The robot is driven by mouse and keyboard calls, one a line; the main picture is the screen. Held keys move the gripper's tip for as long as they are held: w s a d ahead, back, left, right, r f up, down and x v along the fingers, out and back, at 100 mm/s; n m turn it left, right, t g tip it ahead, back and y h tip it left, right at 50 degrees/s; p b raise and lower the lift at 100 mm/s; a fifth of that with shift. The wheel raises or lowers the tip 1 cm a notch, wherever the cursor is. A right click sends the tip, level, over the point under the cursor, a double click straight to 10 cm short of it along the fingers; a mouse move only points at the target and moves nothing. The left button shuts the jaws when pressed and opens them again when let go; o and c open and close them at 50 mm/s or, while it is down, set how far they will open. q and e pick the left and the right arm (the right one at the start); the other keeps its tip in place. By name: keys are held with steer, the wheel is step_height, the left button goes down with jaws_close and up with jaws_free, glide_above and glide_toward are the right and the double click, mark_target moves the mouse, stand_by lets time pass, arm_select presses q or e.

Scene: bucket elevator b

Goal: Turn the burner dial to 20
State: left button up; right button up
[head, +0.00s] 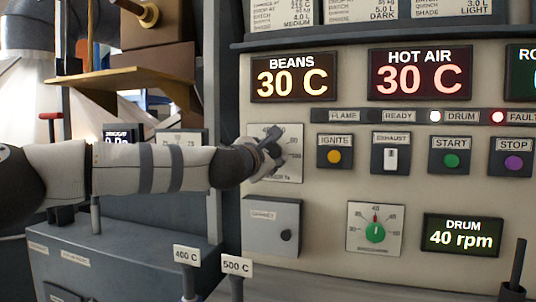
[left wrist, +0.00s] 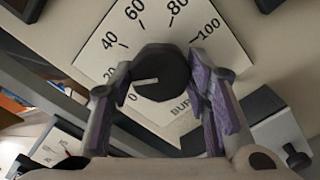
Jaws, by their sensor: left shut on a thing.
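The burner dial is a black round knob (left wrist: 163,72) on a white scale plate (left wrist: 205,42) marked from 0 to 100. Its white pointer line points left in the left wrist view, between the 0 and 20 marks. In the head view the plate (head: 293,168) is partly hidden behind my left gripper (head: 270,150). My left gripper, with its purple-padded fingers, also shows in the left wrist view (left wrist: 160,85). It is shut on the knob, one finger on each side. My right gripper is not in view.
Right of the dial are the ignite button (head: 334,157), exhaust switch (head: 391,158) and start button (head: 451,160). A grey box with a black knob (head: 271,229) sits below it, beside a green dial (head: 375,232). A dark post (head: 206,130) stands left of the panel.

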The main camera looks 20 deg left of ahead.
arm_select(q)
steer(key=shift+r+n, duration=0.2)
steer(key=shift+n, duration=0.3)
steer(key=o, duration=1.2)
steer(key=shift+d, duration=0.1)
steer(key=shift+c, duration=0.2)
steer(key=shift+f, duration=0.1)
steer(key=s, duration=1.2)
steer(key=shift+a, duration=0.25)
